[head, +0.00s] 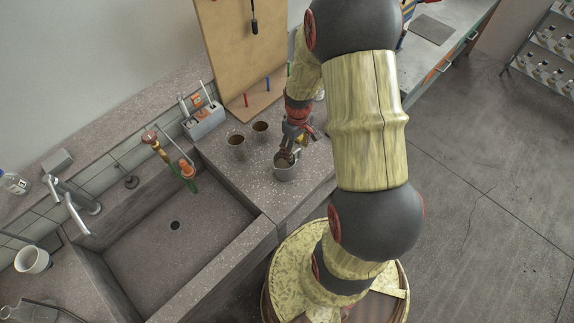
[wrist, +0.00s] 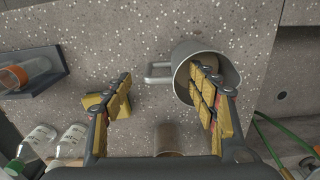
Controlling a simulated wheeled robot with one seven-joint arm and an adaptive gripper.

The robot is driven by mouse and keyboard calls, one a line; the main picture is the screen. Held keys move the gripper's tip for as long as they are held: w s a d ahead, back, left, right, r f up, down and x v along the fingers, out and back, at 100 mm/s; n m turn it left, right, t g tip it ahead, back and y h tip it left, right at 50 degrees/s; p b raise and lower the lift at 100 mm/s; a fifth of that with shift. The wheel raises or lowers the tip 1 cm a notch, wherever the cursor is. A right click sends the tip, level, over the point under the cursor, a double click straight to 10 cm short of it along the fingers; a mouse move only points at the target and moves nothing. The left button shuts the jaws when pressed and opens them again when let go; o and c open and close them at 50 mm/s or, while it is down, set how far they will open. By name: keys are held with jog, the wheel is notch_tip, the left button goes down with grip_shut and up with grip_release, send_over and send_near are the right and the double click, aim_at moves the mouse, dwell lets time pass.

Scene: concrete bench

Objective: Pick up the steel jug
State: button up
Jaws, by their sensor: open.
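The steel jug (head: 286,174) stands upright on the speckled bench just right of the sink. In the wrist view the jug (wrist: 180,82) shows its open top, with its handle (wrist: 158,73) pointing left. My gripper (head: 293,150) is open right above the jug and hides part of its rim. In the wrist view its fingers (wrist: 161,77) are spread wide. The right finger overlaps the jug's mouth, and the left finger is to the left of the handle. I cannot tell how deep the right finger is in the jug.
Two cups with brown contents (head: 236,140) (head: 261,128) stand behind the jug. A sink (head: 165,245) with a hose fixture (head: 186,168) lies to the left. A pegboard (head: 242,50) stands behind. In the wrist view, bottles (wrist: 40,138) and a dark tray (wrist: 45,67) are at left.

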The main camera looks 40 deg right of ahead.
notch_tip(320, 180, down, 3)
jog(key=shift+w+f, duration=0.1)
jog(key=shift+f, duration=0.1)
jog(key=c, duration=0.3)
jog(key=c, duration=1.1)
grip_shut()
